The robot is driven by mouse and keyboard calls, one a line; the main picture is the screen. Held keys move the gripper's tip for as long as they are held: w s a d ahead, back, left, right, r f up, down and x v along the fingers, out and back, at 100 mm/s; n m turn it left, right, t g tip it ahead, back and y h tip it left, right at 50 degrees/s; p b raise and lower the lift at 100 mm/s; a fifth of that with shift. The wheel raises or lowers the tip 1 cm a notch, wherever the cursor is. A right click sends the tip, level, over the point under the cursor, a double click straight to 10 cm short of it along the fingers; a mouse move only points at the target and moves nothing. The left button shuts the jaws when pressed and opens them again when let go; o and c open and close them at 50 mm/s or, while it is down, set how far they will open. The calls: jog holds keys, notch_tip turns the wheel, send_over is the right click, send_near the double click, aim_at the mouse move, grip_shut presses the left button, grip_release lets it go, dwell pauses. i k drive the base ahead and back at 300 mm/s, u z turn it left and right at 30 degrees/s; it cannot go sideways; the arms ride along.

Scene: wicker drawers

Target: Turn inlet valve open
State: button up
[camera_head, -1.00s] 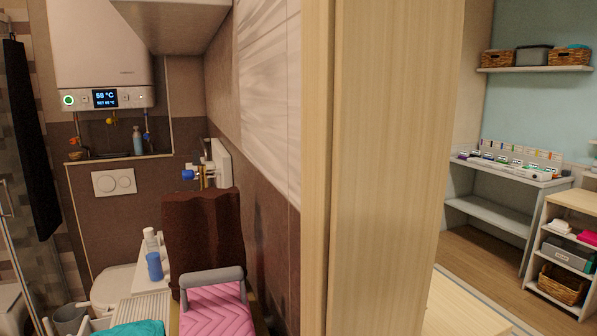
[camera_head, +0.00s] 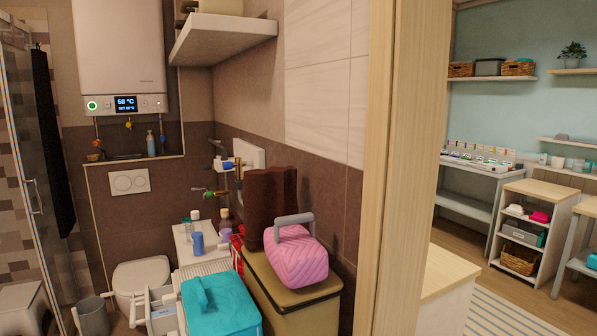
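Several small valves show in the camera view, and I cannot tell which is the inlet valve. A blue valve handle (camera_head: 227,165) is on pipework at the right wall. Below it is a brass valve with a green and red part (camera_head: 212,193). Under the white boiler (camera_head: 121,60) hang a yellow valve (camera_head: 129,125) and a pipe with a blue part (camera_head: 163,139). An orange-red fitting (camera_head: 96,142) is at the left below the boiler. Whether each is open or closed is too small to tell.
A door frame (camera_head: 408,150) stands close at right. A tan box (camera_head: 290,290) with a pink bag (camera_head: 297,258), a teal bundle (camera_head: 218,303) and a white cabinet (camera_head: 184,246) with bottles crowd the front of the valves. The toilet (camera_head: 141,275) stands at left.

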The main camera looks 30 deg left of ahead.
aim_at(226, 165)
jog(key=k, duration=1.1)
jog(key=u, duration=1.35)
jog(key=i, duration=1.05)
jog(key=u, duration=0.1)
jog(key=k, duration=0.55)
jog(key=u, duration=1)
jog(key=i, duration=1.1)
